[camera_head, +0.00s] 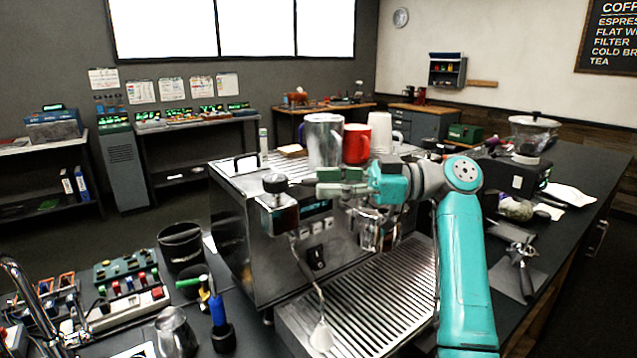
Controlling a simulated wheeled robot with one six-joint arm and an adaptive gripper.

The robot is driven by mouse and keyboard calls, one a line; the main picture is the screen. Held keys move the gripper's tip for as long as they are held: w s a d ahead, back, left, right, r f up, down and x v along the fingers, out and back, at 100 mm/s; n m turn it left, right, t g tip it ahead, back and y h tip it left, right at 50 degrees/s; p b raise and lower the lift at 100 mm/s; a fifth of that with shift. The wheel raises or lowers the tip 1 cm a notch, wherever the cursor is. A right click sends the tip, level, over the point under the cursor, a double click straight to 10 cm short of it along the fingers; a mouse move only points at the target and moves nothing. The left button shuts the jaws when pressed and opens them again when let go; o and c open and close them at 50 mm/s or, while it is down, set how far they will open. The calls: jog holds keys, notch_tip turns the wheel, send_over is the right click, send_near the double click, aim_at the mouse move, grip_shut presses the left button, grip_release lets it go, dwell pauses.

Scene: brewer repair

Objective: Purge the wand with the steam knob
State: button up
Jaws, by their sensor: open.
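The steel espresso machine (262,255) stands on the dark counter. The steam knob (275,183), dark and round, is at its upper left front corner. The thin steam wand (308,275) hangs below the knob, slanting down to the right. A pale, wider piece (321,337) shows at its lower end, over the drip tray (385,305). My gripper (328,182), with green finger pads, is open in front of the machine's upper front. Nothing shows between the fingers.
A steel pitcher (323,140), a red mug (357,144) and a white mug (381,132) stand on top of the machine. A small metal jug (175,332), blue-handled tool (217,312) and black canister (181,247) stand left of it. A portafilter (522,262) lies at right.

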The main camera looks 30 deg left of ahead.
jog(key=v, duration=0.9)
jog(key=shift+d, duration=0.25)
jog(key=shift+w, duration=0.1)
grip_shut()
jog(key=n+t, duration=0.3)
jog(key=t, duration=0.3)
send_near(306, 184)
jog(key=d+f, duration=0.2)
jog(key=s+d+r+n+t, duration=0.2)
jog(key=s+d+r+t, duration=0.1)
jog(key=s+t, duration=0.5)
jog(key=shift+g, duration=0.5)
jog(key=shift+w+d+f+x, duration=0.1)
jog(key=shift+w+x, duration=0.25)
jog(key=shift+x, duration=1.7)
jog(key=shift+w+d+f+x, duration=0.1)
jog(key=shift+w+x, duration=0.25)
jog(key=shift+x, duration=1.7)
jog(key=shift+w+d+x, duration=0.1)
jog(key=shift+w+x, duration=0.25)
jog(key=shift+x, duration=1.75)
